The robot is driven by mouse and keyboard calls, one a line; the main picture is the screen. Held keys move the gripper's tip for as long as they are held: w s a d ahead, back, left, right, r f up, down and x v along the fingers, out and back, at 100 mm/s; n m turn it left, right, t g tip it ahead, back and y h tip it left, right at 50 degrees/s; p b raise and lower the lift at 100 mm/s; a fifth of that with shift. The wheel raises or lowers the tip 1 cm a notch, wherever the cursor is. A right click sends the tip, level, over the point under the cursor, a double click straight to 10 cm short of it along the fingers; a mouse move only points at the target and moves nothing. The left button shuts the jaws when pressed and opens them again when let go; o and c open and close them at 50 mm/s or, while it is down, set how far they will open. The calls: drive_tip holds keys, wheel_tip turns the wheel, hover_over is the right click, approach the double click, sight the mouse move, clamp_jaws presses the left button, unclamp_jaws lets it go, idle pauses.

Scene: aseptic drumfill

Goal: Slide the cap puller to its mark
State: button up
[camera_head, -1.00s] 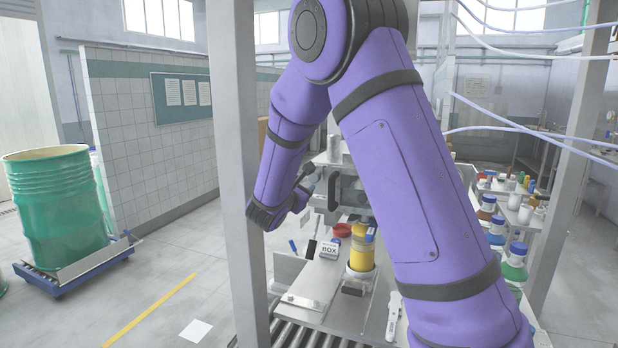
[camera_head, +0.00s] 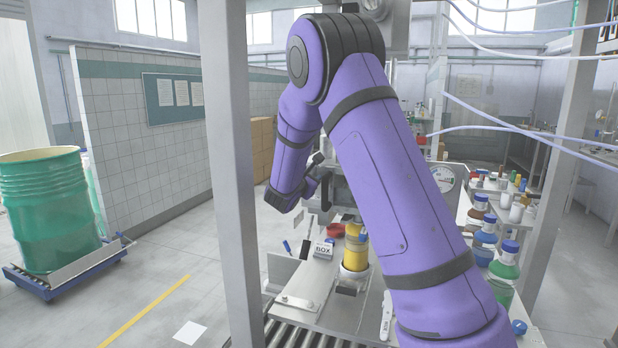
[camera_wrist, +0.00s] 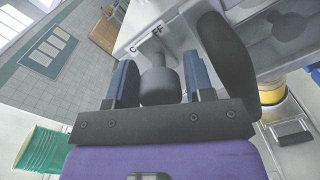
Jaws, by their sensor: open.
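In the wrist view, my gripper (camera_wrist: 159,84) is open, with one blue finger on each side of a grey knob-like part (camera_wrist: 158,84), perhaps the cap puller's handle. Gaps show between the knob and both fingers. Behind it is a pale panel with dark lettering (camera_wrist: 157,31), reading "C" and "FF"; the knob hides the middle. I cannot make out a separate mark for the puller. In the head view, my purple arm reaches to the grey machine (camera_head: 341,192), and the gripper's fingers are too small and hidden to make out.
A dark rounded part (camera_wrist: 228,55) stands close right of the fingers. A yellow container (camera_head: 355,256) stands on the bench, near a small white box (camera_head: 323,249) and a red dish (camera_head: 335,230). Capped bottles (camera_head: 504,265) line the right. A green drum (camera_head: 48,212) stands left.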

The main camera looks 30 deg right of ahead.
clamp_jaws()
drive_tip(key=shift+f, duration=2.35)
unclamp_jaws()
drive_tip(key=v, duration=1)
drive_tip(key=shift+s+a, duration=0.2)
drive_tip(key=shift+a, duration=0.15)
